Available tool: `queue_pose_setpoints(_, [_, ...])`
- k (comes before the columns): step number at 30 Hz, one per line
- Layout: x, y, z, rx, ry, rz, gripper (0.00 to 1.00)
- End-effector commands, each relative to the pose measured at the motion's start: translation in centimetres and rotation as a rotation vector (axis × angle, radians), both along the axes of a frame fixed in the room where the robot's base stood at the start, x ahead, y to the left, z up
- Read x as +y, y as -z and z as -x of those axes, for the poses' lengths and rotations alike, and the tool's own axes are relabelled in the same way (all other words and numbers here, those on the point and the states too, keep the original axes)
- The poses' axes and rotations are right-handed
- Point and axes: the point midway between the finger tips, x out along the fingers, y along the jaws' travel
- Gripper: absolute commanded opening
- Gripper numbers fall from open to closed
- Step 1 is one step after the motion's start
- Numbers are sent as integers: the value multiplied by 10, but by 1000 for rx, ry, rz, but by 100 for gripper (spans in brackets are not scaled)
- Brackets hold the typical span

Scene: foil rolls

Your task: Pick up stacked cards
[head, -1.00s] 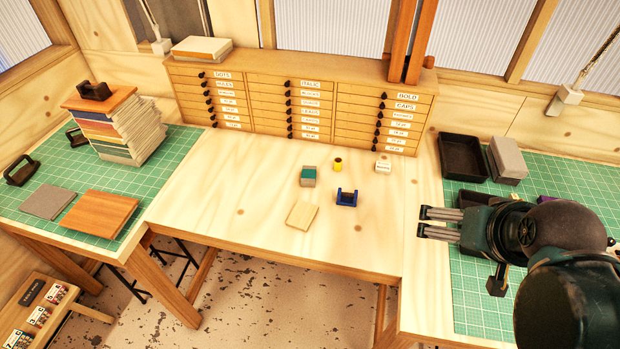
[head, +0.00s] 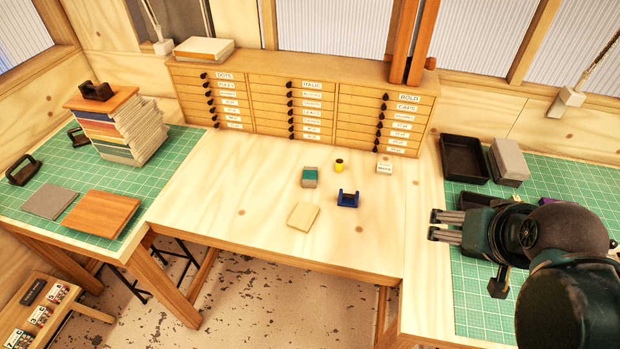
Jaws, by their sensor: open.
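A small grey-brown block with a teal band (head: 310,177), perhaps the stacked cards, sits on the bare wooden middle of the table (head: 240,212). It stands behind a thin pale wooden plate (head: 303,216). My gripper (head: 434,225) is at the right, with its two grey fingers apart and pointing left. It is empty and well to the right of the block, near the left edge of the right green mat. My own wrist and arm hide part of that mat.
Near the block are a blue holder (head: 347,199), a yellow spool (head: 339,165) and a white labelled box (head: 384,167). Black trays (head: 465,158) and grey boxes (head: 508,163) stand at right. A drawer cabinet (head: 300,105) closes the back. A book stack (head: 120,135) stands at left.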

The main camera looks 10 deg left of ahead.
Motion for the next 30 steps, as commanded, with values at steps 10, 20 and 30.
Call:
queue_pose_setpoints(10, [4, -6, -10, 16, -33, 20, 72])
queue_pose_setpoints(20, [21, -22, -46, 77, -157, 99, 72])
queue_pose_setpoints(30, [45, -33, -92, 149, -305, 190, 72])
